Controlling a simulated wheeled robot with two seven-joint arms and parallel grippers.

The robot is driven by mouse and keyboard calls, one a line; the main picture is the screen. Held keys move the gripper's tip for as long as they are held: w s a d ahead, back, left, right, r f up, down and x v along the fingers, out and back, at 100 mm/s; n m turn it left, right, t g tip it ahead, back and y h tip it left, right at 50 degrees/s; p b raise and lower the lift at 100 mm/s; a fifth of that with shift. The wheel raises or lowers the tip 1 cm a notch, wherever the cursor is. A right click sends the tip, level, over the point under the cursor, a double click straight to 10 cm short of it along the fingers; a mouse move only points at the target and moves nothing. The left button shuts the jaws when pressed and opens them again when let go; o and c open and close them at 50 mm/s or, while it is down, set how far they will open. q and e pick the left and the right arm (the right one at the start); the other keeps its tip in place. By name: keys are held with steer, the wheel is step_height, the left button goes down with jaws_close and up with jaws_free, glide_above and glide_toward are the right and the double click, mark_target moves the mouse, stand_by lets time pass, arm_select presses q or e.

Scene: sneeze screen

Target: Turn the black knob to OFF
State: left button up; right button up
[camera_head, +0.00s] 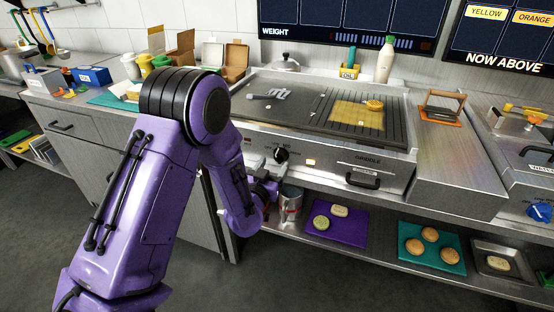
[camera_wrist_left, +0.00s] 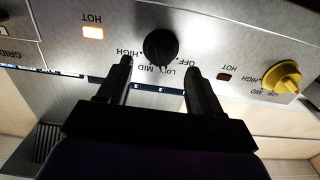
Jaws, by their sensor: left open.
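The black knob (camera_head: 281,155) is on the griddle's steel front panel, left of a lit lamp. In the left wrist view the knob (camera_wrist_left: 160,45) appears upside down, ringed by the labels HIGH, MID, LOW and OFF. Its ridge seems to lie toward the MID and LOW side, but the exact setting is hard to tell. My left gripper (camera_wrist_left: 160,67) is open, with one finger on each side below the knob in that view. It looks apart from the knob, with nothing between the fingers. My right gripper is out of view.
A yellow knob (camera_wrist_left: 282,77) and a dark HOT lamp (camera_wrist_left: 224,77) are beside the black knob; another HOT lamp (camera_wrist_left: 92,32) is lit. The griddle handle (camera_head: 362,180) sticks out at the right. A metal can (camera_head: 291,203) stands on the shelf below.

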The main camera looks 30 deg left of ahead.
mark_target(277, 159)
arm_select(q)
steer(key=shift+x, duration=1.95)
steer(key=c, duration=1)
steer(key=shift+n, duration=0.4)
steer(key=n, duration=0.3)
steer(key=shift+s+f+n, duration=0.1)
steer(key=shift+n, duration=0.2)
steer(key=shift+a+n, duration=0.1)
steer(key=shift+n, duration=2.2)
